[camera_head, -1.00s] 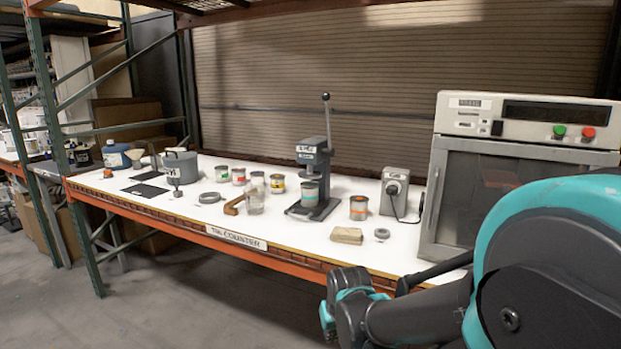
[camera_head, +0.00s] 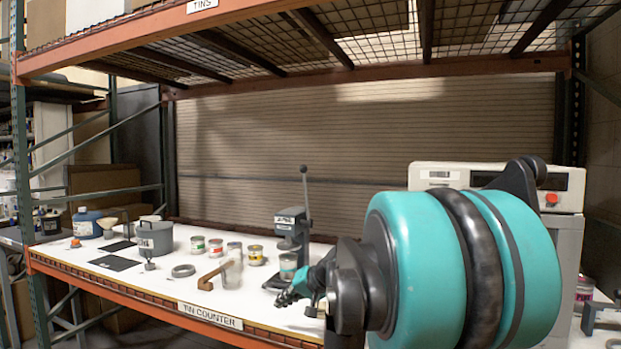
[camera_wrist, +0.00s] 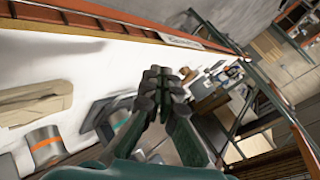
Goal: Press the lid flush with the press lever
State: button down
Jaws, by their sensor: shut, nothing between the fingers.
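The press (camera_head: 290,226) stands on the white counter, its thin lever (camera_head: 307,198) upright with a dark knob on top. My gripper (camera_head: 286,296) is shut and empty, in front of the press base and apart from the lever in the picture. The lever is not clear in the wrist view.
A wooden-handled tool (camera_head: 213,275), a clear jar (camera_head: 232,274) and several tins stand left of the press. An orange-banded tin (camera_wrist: 45,148) and a tan block (camera_wrist: 35,101) show in the wrist view. My arm hides much of the counter's right side. A mesh shelf hangs above.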

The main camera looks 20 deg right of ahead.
jog(key=w+d+r+m+t, duration=0.3)
jog(key=w+d+r, duration=0.3)
jog(key=r, duration=0.6)
jog(key=w+d+r+m+t+y, duration=0.1)
jog(key=w+d+r+m+t, duration=0.1)
jog(key=w+d+r+t, duration=0.65)
jog(key=w+d+r+m+g, duration=0.25)
jog(key=d+r, duration=0.25)
jog(key=r, duration=0.9)
jog(key=x, duration=0.9)
jog(key=shift+d+r+t, duration=0.15)
jog(key=shift+r+t, duration=0.25)
jog(key=s+a+f+n+y, duration=0.6)
jog(key=s+a+f+n, duration=0.4)
jog(key=s+f+n, duration=0.1)
jog(key=shift+s+f+n+t+y, duration=0.2)
jog(key=shift+s+n+t+y, duration=0.2)
jog(key=shift+s+n, duration=0.45)
jog(key=shift+w, duration=0.15)
